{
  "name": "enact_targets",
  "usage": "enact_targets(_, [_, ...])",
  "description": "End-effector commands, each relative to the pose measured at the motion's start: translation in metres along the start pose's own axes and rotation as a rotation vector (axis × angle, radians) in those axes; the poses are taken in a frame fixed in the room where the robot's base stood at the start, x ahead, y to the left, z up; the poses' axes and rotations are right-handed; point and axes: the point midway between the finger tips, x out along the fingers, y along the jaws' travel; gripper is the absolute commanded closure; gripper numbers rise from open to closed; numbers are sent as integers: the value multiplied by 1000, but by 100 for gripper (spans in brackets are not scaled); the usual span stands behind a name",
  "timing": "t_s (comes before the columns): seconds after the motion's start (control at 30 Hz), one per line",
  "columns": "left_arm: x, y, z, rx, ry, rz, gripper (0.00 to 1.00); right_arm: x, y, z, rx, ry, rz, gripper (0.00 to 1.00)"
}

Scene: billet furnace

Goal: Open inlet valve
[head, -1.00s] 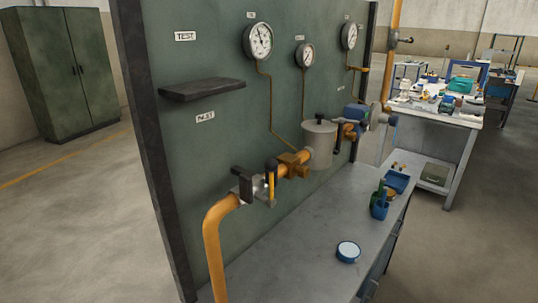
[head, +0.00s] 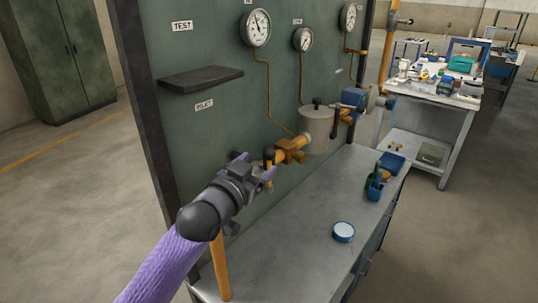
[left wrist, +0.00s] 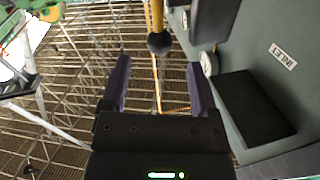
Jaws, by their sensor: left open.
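The inlet valve is on the orange pipe (head: 220,268) at the left of the green panel. Its lever, with a black ball knob (head: 268,153), is partly hidden by my left gripper (head: 258,168). In the left wrist view the knob (left wrist: 159,42) hangs on a yellow rod, between the lines of the two purple fingers and about at or just past their tips. The fingers (left wrist: 158,68) are open, with a gap on both sides of the knob. I cannot tell its exact depth. My right gripper is not in view.
A dark shelf (head: 202,77) sticks out from the panel above the "INLET" label (head: 204,105). Gauges (head: 256,28) hang higher up. A grey cylinder (head: 317,130) sits further along the pipe. A blue-rimmed round tin (head: 343,232) lies on the grey bench (head: 300,240).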

Motion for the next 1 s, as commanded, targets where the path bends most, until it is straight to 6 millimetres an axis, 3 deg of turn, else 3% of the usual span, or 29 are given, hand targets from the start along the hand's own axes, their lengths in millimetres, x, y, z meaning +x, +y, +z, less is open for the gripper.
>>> enact_targets(0.1, [26,1,1,-1,0,0,22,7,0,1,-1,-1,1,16])
enact_targets(0.3, [51,1,2,-1,-1,2,22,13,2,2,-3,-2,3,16])
enact_targets(0.7, [57,0,1,-1,-2,0,24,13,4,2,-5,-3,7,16])
enact_targets(1.0, [57,0,1,-1,-3,0,88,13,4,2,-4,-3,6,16])
